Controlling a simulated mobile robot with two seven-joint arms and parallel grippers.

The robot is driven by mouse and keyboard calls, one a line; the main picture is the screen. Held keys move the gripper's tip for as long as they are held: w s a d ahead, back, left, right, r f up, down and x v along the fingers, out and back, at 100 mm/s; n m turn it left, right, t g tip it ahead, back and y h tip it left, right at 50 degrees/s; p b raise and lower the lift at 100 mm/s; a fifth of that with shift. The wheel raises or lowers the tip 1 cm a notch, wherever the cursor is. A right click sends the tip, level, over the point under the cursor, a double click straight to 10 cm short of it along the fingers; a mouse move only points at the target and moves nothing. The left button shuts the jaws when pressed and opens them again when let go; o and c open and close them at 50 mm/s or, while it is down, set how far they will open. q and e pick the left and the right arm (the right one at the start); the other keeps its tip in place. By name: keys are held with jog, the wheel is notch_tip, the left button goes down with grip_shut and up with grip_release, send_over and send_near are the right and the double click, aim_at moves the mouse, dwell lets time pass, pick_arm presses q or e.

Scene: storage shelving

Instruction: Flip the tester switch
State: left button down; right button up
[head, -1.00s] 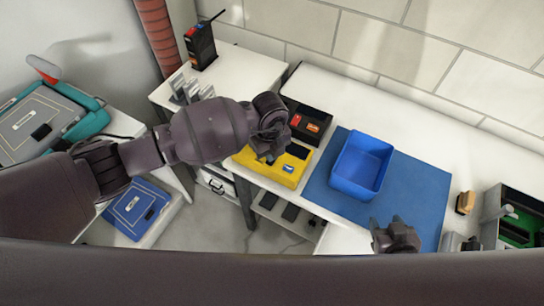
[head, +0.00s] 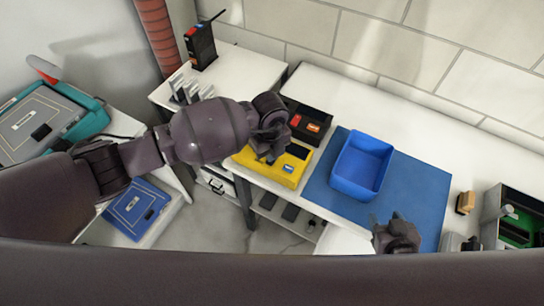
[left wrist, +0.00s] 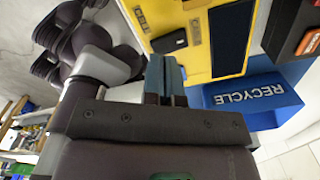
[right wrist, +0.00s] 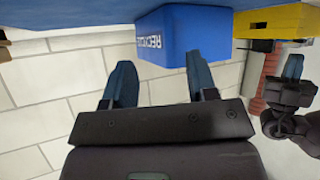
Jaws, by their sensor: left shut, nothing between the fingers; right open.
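The yellow tester (head: 262,169) lies on the white bench, with a dark screen and a small blue patch on its face. In the left wrist view the tester (left wrist: 218,72) shows a black switch-like part (left wrist: 169,40) beside the dark screen (left wrist: 230,36). My left gripper (head: 268,157) is shut and empty over the tester, hiding part of it. Its fingers (left wrist: 165,75) point toward the tester's edge; I cannot tell whether they touch. My right gripper (head: 388,226) is open and empty above the blue mat's front edge. The tester (right wrist: 272,22) also shows in the right wrist view.
A blue recycle bin (head: 354,182) stands on the blue mat (head: 414,190), right of the tester. A black box (head: 318,134) with red and orange parts sits behind the tester. A radio (head: 201,46) stands at the back left. A green-lined case (head: 515,225) is at far right.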

jog(key=shift+s+d+f, duration=0.1)
jog(key=shift+s+f, duration=0.25)
jog(key=shift+s, duration=0.05)
pick_arm(q)
jog(key=shift+f, duration=0.2)
pick_arm(e)
jog(key=shift+w, duration=0.2)
pick_arm(q)
jog(key=shift+f, duration=0.15)
pick_arm(e)
jog(key=shift+w+r, duration=0.2)
jog(key=shift+w, duration=0.1)
pick_arm(q)
jog(key=shift+f, duration=0.1)
jog(key=shift+f+b, duration=0.1)
jog(key=shift+b, duration=0.2)
pick_arm(e)
jog(key=shift+s+f, duration=0.15)
pick_arm(q)
jog(key=shift+f, duration=0.25)
pick_arm(e)
jog(key=shift+s+f, duration=0.4)
jog(key=shift+f, duration=0.1)
